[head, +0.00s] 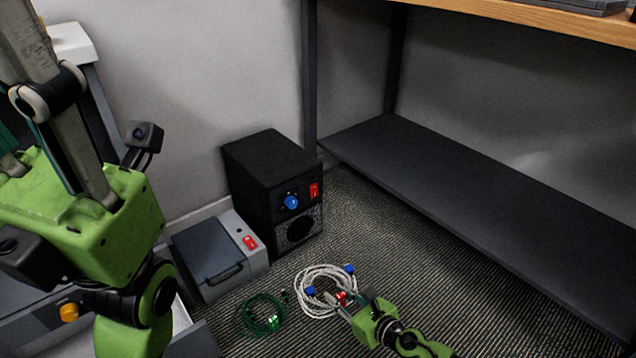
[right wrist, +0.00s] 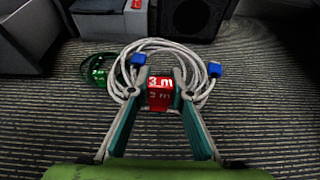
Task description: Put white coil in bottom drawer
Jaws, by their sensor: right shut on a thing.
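The white coil (head: 312,305) lies on the carpet with blue connectors and a red "3 m" tag (right wrist: 160,92). My right gripper (head: 345,302) is at its near right edge, shut on the coil's red tag; the right wrist view shows the tag between both fingertips. The coil appears to be on or very close to the floor. My left gripper (head: 80,205) is raised at the left; its fingertips are cut off by the frame. Part of an open drawer (head: 183,318) with a pale interior shows at the lower left, mostly hidden behind my left arm.
A green coil (head: 260,318) lies left of the white one. A grey box (head: 215,255) with a red switch and a black box (head: 270,185) with a blue knob stand behind. A low dark shelf (head: 480,205) runs along the right. Carpet (head: 530,315) right of my gripper is clear.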

